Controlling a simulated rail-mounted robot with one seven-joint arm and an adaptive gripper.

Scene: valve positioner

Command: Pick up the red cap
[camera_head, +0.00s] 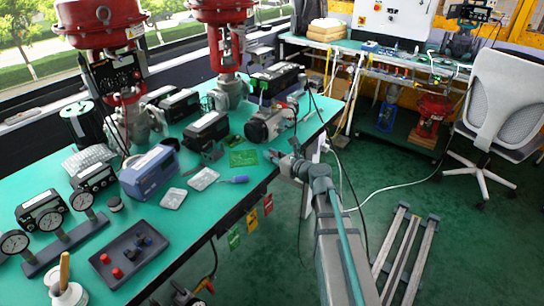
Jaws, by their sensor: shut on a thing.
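Two small red caps sit in a dark grey tray (150,232) at the front left of the green workbench, one red cap (103,258) behind the other red cap (118,272). Small blue and black parts (142,247) lie beside them in the tray. My gripper (270,155) is at the bench's right edge, far to the right of the tray and apart from both caps. Its fingers are small and dark here. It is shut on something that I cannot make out.
A blue-grey instrument box (149,173), a green circuit board (243,158) and a blue-handled tool (234,180) lie on the bench between tray and gripper. Gauges (82,200) stand behind the tray. Tall red valve actuators (103,22) rise at the back.

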